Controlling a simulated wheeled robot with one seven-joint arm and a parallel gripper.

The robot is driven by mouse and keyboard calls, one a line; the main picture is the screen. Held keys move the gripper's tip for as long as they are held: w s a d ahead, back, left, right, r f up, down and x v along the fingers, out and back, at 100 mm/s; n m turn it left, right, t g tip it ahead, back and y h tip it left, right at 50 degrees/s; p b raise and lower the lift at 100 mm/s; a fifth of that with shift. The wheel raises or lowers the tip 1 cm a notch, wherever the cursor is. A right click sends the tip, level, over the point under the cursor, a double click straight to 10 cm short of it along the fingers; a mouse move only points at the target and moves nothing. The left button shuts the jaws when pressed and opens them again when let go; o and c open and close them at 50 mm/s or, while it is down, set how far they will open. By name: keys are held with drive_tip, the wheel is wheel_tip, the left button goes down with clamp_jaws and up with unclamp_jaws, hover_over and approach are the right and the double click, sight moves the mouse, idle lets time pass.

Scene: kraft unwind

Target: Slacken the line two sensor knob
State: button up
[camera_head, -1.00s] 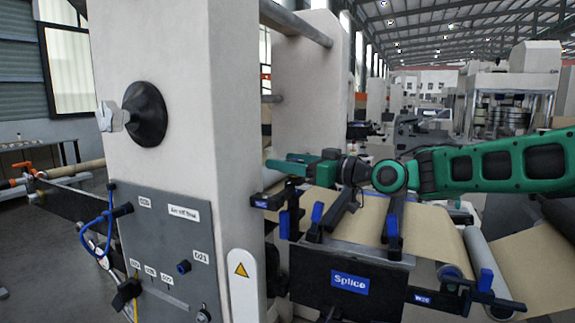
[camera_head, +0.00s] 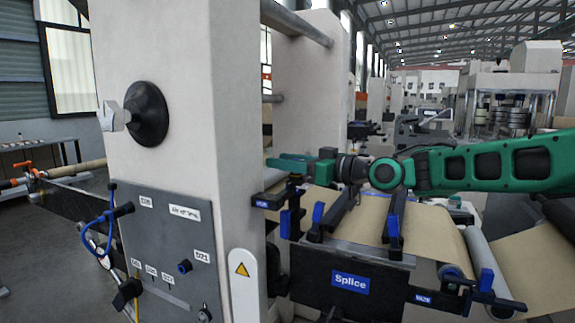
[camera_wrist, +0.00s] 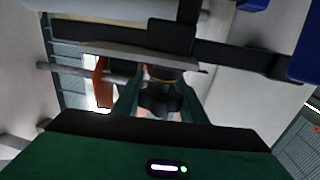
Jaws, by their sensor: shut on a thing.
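My gripper (camera_head: 282,164) reaches in from the right at the far side of the pale machine column, above the kraft web. In the wrist view my gripper (camera_wrist: 158,98) has a green finger on each side of a dark lobed knob (camera_wrist: 160,100) and is shut on it. The knob sits under a dark bracket (camera_wrist: 172,36) with a thin plate. No label on the knob is readable, so I cannot tell its line number. The knob cannot be made out in the head view.
The splice unit (camera_head: 345,285) with blue-tipped clamps stands just below my arm. The kraft web (camera_head: 435,232) runs over rollers there. The pale column (camera_head: 195,120) with its grey panel (camera_head: 160,245) is close on the left.

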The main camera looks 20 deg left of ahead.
drive_tip(key=shift+s+f+n+g, duration=0.1)
drive_tip(key=shift+s+n+g, duration=0.1)
drive_tip(key=shift+n+g, duration=1)
drive_tip(key=shift+s+r+n+g, duration=0.1)
drive_tip(key=shift+s+n+g, duration=0.35)
drive_tip(key=shift+g, duration=1.2)
drive_tip(key=shift+f+n+g, duration=0.1)
drive_tip(key=shift+n+g, duration=0.95)
drive_tip(key=shift+g, duration=0.4)
drive_tip(key=shift+s+d+g+h, duration=0.1)
drive_tip(key=shift+g+h, duration=0.2)
drive_tip(key=o, duration=1.1)
drive_tip(key=shift+c, duration=0.2)
drive_tip(key=v, duration=1)
drive_tip(key=shift+w+d, duration=0.25)
drive_tip(key=shift+d, duration=0.05)
